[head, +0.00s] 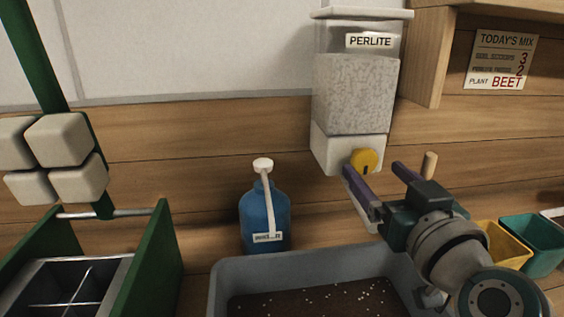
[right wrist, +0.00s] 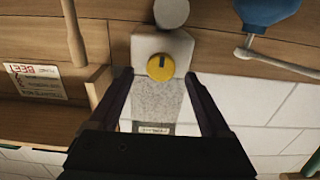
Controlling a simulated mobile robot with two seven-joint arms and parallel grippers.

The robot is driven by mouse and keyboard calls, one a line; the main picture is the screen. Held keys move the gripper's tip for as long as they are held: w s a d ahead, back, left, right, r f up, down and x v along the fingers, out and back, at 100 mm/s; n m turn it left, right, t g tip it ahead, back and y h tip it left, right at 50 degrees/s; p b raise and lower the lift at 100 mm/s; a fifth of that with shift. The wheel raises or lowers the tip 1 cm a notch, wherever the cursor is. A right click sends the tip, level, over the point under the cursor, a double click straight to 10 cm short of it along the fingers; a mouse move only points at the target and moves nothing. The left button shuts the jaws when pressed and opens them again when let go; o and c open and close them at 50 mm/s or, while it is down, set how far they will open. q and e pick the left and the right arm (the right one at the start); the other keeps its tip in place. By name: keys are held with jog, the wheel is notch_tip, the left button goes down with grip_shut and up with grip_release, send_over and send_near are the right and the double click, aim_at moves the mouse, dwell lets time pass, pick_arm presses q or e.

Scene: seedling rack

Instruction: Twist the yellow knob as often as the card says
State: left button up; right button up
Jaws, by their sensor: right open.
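The yellow knob (head: 363,161) is on the white base of the perlite dispenser (head: 355,95) on the wooden wall. A dark mark shows on the knob's lower part. In the right wrist view the knob (right wrist: 160,67) lies between my open fingers, a little beyond their tips. My left gripper is not in view.
A blue pump bottle (head: 265,215) stands left of the dispenser. A grey tub (head: 232,270) of dark soil with white specks is below. Yellow (head: 508,245) and teal (head: 540,236) pots are at right. A green rack (head: 158,255) is at left. A wooden peg (head: 430,165) is behind my gripper.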

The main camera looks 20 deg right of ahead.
aim_at(364, 160)
jog(key=shift+x, duration=1.2)
jog(key=shift+a, duration=0.1)
grip_shut()
